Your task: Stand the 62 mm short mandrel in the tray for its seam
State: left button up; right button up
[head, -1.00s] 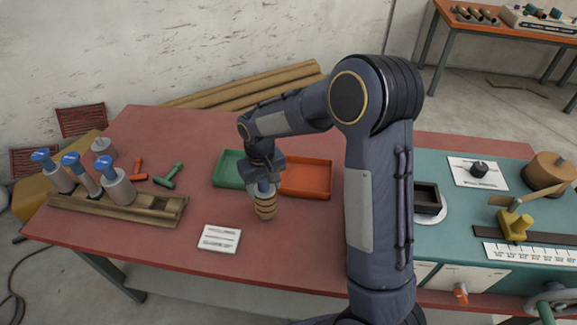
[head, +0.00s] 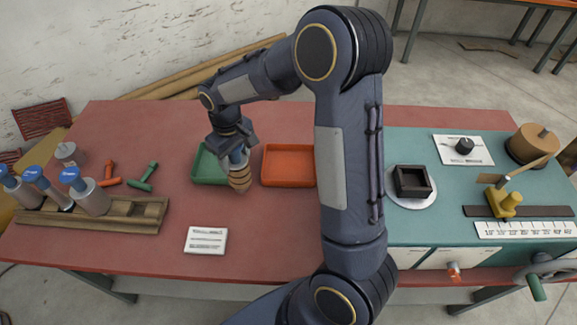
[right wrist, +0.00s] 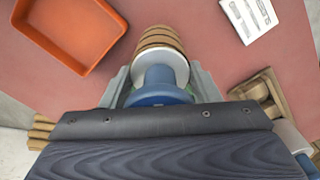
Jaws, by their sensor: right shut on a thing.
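My right gripper (head: 234,152) is shut on the blue-handled top of a mandrel. The mandrel's lower body carries a ribbed tan-brown winding (head: 239,178) and hangs tilted slightly. It appears in front of the gap between the green tray (head: 205,170) and the orange tray (head: 289,166), overlapping the green tray's right side. Its height above the table is hard to tell. In the right wrist view the winding (right wrist: 158,40), a pale collar and the blue handle (right wrist: 158,86) sit between the jaws. The orange tray (right wrist: 70,35) lies to the left there. My left gripper is not in view.
A wooden rack (head: 98,219) holds several blue-topped mandrels at left. Red and green T-handled tools (head: 143,178) lie behind it. A white card (head: 206,240) lies in front. The teal bench (head: 440,205) with winder parts is at right, partly behind my arm.

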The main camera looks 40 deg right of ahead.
jog(key=s+d+r+n+p, duration=0.3)
jog(key=s+d+r+n, duration=0.2)
jog(key=s+r+n, duration=0.25)
jog(key=s+d+r+n+p, duration=0.3)
jog(key=s+d+r+n, duration=0.3)
jog(key=r+n, duration=0.3)
jog(key=w+d+f+b, duration=0.3)
jog(key=w+f, duration=0.3)
jog(key=f, duration=0.4)
jog(key=w+d+f+b, duration=0.3)
jog(key=w+f+b, duration=0.2)
jog(key=f, duration=0.5)
jog(key=shift+w+f, duration=0.15)
jog(key=shift+w, duration=0.75)
jog(key=o, duration=1.6)
jog(key=shift+o, duration=0.2)
